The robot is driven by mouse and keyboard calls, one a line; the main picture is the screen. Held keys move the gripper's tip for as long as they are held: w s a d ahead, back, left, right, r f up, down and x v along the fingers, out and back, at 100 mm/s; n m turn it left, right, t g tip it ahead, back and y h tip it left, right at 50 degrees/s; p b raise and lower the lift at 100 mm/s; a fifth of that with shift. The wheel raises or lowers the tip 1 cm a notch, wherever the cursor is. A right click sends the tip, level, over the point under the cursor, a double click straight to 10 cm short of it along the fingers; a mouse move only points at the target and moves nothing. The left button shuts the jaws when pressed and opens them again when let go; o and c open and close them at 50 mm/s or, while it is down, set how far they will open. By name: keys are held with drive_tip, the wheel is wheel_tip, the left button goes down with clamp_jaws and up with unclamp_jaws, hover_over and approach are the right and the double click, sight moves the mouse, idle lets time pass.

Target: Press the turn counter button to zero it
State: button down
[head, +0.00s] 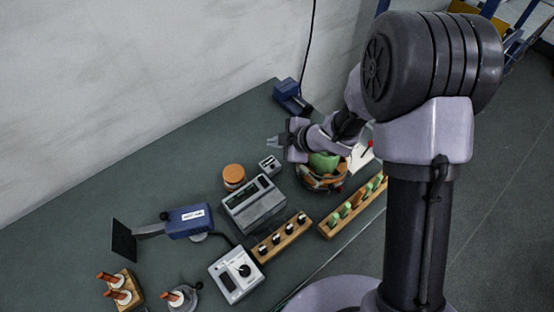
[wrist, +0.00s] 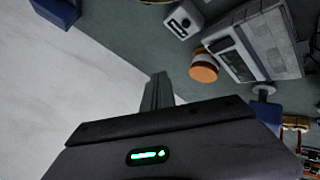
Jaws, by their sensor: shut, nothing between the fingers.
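The turn counter is probably the small light-grey box (head: 269,165) on the bench, beside the orange-lidded jar. In the wrist view the small box (wrist: 184,20) shows a dark window and a small round dark spot on its face; I cannot tell for sure which part is the button. My gripper (head: 273,142) is shut and empty. In the head view it appears just behind the box, apart from it and above the bench. In the wrist view the closed fingers (wrist: 158,90) point towards the jar and box without touching either.
The orange-lidded jar (head: 234,177) and a grey instrument with a display (head: 254,205) stand close by. A round bowl-like container (head: 320,176) sits under my arm. A blue device (head: 291,96) is at the back corner. Wooden racks (head: 281,239) stand in front. The bench behind the jar is clear.

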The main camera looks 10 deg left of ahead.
sight(272, 166)
wheel_tip(272, 166, down, 9)
drive_tip(key=b, duration=0.8)
drive_tip(key=shift+r, duration=0.1)
idle(1.7)
drive_tip(key=shift+f+b, duration=0.35)
drive_tip(key=shift+f, duration=0.05)
drive_tip(key=shift+f+b, duration=0.35)
drive_tip(key=shift+f, duration=0.1)
idle(0.4)
drive_tip(key=shift+r+p, duration=0.85)
